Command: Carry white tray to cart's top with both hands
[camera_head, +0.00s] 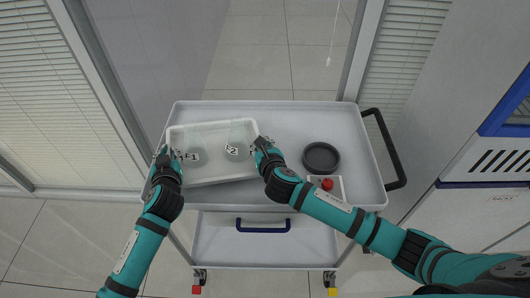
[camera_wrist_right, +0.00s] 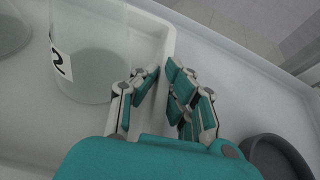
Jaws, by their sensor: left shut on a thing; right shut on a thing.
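The white tray (camera_head: 215,126) is over the left half of the cart's grey top (camera_head: 330,122), slightly tilted in the picture. I cannot tell whether it rests on the top or hangs just above it. My left gripper (camera_head: 168,157) is at the tray's left end, shut on its wall. My right gripper (camera_head: 263,147) is at the right end; in the right wrist view its fingers (camera_wrist_right: 160,95) straddle the tray wall (camera_wrist_right: 158,45). Two clear vessels with white labels stand in the tray, one at left (camera_head: 194,156) and one at right (camera_head: 238,147).
A round black dish (camera_head: 321,158) and a red button on a small box (camera_head: 327,184) sit on the cart top's right side. The top's upper right is clear.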

